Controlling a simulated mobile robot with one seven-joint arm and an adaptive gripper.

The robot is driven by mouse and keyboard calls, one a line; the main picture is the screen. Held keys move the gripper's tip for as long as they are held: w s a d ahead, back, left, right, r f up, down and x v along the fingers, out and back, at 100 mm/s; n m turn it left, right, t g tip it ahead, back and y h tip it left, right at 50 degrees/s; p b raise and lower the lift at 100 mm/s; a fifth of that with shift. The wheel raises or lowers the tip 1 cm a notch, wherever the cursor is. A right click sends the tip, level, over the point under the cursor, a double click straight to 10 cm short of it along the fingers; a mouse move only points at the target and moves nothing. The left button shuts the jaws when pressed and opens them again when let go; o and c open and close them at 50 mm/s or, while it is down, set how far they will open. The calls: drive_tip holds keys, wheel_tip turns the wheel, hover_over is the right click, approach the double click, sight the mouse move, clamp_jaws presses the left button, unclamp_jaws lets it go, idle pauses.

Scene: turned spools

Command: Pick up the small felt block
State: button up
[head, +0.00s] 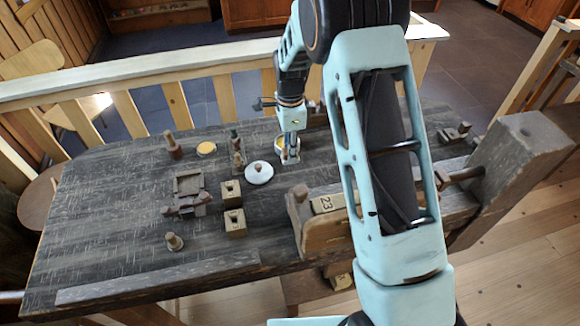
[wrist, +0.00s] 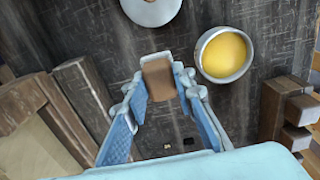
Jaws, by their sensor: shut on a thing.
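The small felt block (wrist: 158,78) is a brown block between my fingertips in the wrist view. My gripper (wrist: 159,76) is shut on it, with one finger on each side. In the head view my gripper (head: 290,157) points down over the far middle of the dark bench. The block cannot be made out clearly there. I cannot tell whether it touches the bench top.
A round dish with yellow contents (wrist: 225,56) stands close right of my fingertips. A white round lid (head: 259,172) lies left of my gripper. Two square holed wooden blocks (head: 235,223) stand farther left.

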drive_tip(key=w+r, duration=0.7)
drive_tip(key=w, duration=0.4)
drive_tip(key=shift+w+d+b, duration=0.4)
drive_tip(key=shift+b, duration=0.05)
drive_tip(key=o, duration=0.4)
drive_tip(key=c, duration=0.4)
